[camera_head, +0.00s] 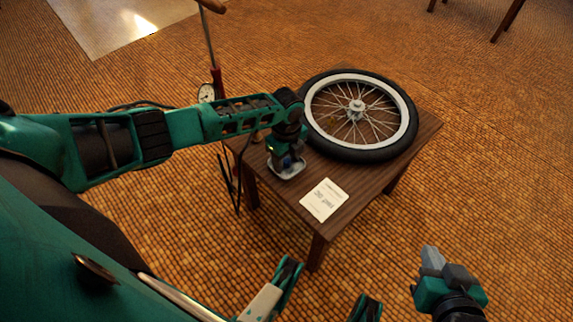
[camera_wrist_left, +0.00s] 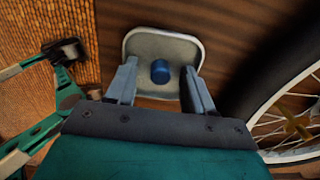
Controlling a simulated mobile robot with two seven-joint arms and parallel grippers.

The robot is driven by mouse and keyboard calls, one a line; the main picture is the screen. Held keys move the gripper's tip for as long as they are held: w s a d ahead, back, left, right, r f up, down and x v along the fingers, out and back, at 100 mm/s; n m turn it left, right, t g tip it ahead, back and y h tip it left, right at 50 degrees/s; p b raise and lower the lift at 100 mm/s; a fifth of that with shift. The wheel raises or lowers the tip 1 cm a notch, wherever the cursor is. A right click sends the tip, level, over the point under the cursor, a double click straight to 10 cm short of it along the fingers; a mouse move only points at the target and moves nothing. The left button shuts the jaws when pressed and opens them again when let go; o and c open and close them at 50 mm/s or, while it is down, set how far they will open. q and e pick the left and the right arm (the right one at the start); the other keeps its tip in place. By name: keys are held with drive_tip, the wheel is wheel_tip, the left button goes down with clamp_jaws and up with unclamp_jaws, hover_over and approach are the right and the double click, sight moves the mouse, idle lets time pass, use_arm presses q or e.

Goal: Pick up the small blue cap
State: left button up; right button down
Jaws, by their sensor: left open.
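The small blue cap (camera_wrist_left: 161,71) stands in a shallow pale metal tray (camera_wrist_left: 150,42) in the left wrist view. The tray (camera_head: 290,173) also shows on the small wooden table in the head view, where my left gripper (camera_head: 287,160) largely covers it. My left gripper is open and points down over the tray. In the left wrist view its two fingers stand on either side of the cap, with a gap on each side. My right gripper (camera_head: 440,268) is low at the right in the head view, away from the table; its jaw opening is unclear.
A spoked wheel with a black tyre (camera_head: 347,153) lies on the table (camera_head: 374,188) close to the tray's right. A white printed card (camera_head: 324,199) lies near the front edge. A floor pump with a gauge (camera_head: 206,93) stands behind the table's left side.

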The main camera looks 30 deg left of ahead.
sight(287, 160)
use_arm(q)
drive_tip(key=shift+c, duration=0.5)
clamp_jaws()
drive_tip(key=shift+r, duration=0.1)
wheel_tip(287, 160, up, 20)
drive_tip(key=p, duration=0.7)
drive_tip(key=shift+p, duration=0.35)
